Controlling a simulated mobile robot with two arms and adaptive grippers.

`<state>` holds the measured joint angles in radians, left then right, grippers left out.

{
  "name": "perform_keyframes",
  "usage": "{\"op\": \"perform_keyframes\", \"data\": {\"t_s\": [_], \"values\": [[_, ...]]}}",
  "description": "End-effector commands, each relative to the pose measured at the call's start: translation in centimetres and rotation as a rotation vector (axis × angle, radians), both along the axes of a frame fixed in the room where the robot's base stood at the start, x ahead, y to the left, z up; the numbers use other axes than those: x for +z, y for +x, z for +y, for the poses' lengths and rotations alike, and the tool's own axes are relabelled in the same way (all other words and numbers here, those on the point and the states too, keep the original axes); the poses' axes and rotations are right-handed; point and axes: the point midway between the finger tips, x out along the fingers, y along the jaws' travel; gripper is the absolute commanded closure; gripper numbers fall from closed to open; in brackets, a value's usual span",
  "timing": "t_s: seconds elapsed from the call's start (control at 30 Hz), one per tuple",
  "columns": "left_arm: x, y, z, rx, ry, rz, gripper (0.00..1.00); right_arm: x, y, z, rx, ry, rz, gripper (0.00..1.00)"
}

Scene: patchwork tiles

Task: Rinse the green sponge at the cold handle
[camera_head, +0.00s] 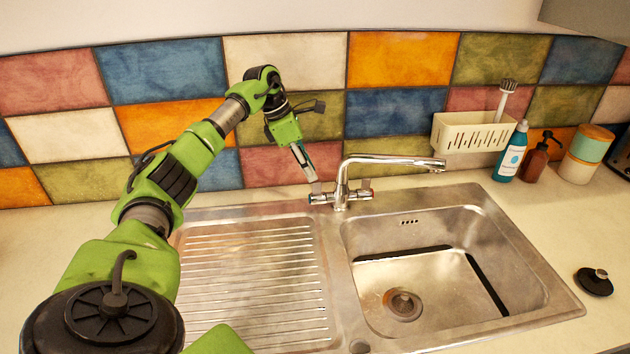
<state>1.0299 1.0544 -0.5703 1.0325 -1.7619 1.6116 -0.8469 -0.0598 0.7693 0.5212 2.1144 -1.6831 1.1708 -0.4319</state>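The chrome mixer tap (342,180) stands behind the sink, its spout (395,160) reaching right over the basin (430,285). It has a left handle (318,197) and a right handle (364,190); no marking shows which is cold. My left gripper (311,178) points down with its tips right at the left handle. Whether it touches the handle, and how far its fingers are apart, I cannot make out. I see no green sponge in this view. My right gripper is not in view. No water stream shows under the spout.
A ribbed steel drainboard (255,275) lies left of the basin. A cream caddy (470,133) with a brush (506,95) is on the tiled wall. A black plug (594,282) lies on the counter.

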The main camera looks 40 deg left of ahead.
Motion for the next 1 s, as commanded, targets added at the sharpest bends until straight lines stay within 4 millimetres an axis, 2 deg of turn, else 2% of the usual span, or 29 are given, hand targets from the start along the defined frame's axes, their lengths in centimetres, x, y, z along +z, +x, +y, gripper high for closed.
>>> {"op": "perform_keyframes", "data": {"t_s": [0.1,0.33,1.0], "values": [[2.4,-0.7,0.7,0.002,0.001,-0.002,0.78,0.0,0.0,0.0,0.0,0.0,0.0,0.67],[5.2,-1.6,1.4,0.001,0.0,0.0,0.78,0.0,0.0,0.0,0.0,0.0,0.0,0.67],[5.6,-1.8,1.5,0.001,0.0,0.002,0.78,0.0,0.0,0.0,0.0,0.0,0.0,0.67]]}}
